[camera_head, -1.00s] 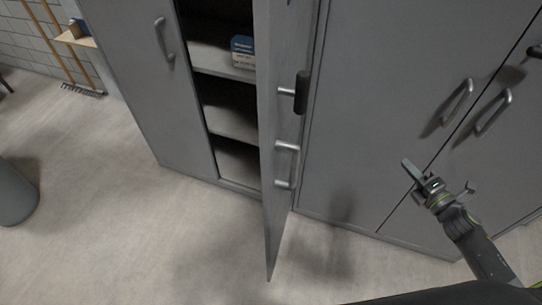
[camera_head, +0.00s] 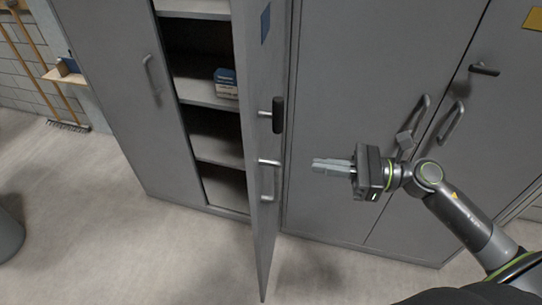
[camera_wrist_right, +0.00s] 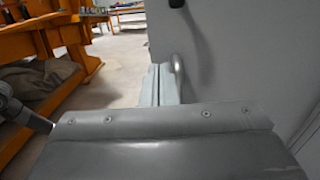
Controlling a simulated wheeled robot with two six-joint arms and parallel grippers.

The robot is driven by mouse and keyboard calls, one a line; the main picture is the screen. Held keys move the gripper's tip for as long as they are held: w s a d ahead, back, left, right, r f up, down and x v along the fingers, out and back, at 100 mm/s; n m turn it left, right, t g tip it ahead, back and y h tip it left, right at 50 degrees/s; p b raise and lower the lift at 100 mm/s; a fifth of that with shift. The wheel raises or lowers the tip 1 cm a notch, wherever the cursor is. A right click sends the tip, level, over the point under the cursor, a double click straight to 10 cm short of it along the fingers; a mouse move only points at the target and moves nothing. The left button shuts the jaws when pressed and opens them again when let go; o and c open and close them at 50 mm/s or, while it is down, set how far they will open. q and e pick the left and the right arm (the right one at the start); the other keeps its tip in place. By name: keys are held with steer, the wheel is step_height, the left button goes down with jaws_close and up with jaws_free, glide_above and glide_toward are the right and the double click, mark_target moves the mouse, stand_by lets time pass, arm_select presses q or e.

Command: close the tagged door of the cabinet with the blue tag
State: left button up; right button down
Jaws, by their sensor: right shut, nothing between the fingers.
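The cabinet's tagged door (camera_head: 258,85) stands open, swung out toward me, with a blue tag (camera_head: 265,22) near its top. It bears a black-gripped lever (camera_head: 277,115) and a silver bar handle (camera_head: 269,182). My right gripper (camera_head: 317,166) is shut and empty, pointing left at the door's handle side, apparently with a gap. In the right wrist view, its fingers (camera_wrist_right: 160,86) overlap the bar handle (camera_wrist_right: 180,76) in the picture; I cannot tell whether they touch. The grey door face (camera_wrist_right: 245,50) fills the right there. My left gripper is not in view.
Inside the cabinet are shelves with a blue and white box (camera_head: 226,83). A closed cabinet with a yellow tag (camera_head: 534,18) stands at right. Floor (camera_head: 150,255) in front is clear. A rake (camera_head: 68,124) leans at left. An orange workbench (camera_wrist_right: 50,35) stands beyond the door.

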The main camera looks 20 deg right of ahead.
mark_target(256, 157)
steer(key=p+x, duration=0.5)
steer(key=x, duration=0.5)
steer(key=shift+r, duration=0.2)
steer(key=shift+w+a+f, duration=0.15)
steer(key=shift+w+a, duration=0.1)
steer(key=shift+a, duration=0.25)
steer(key=shift+w, duration=0.1)
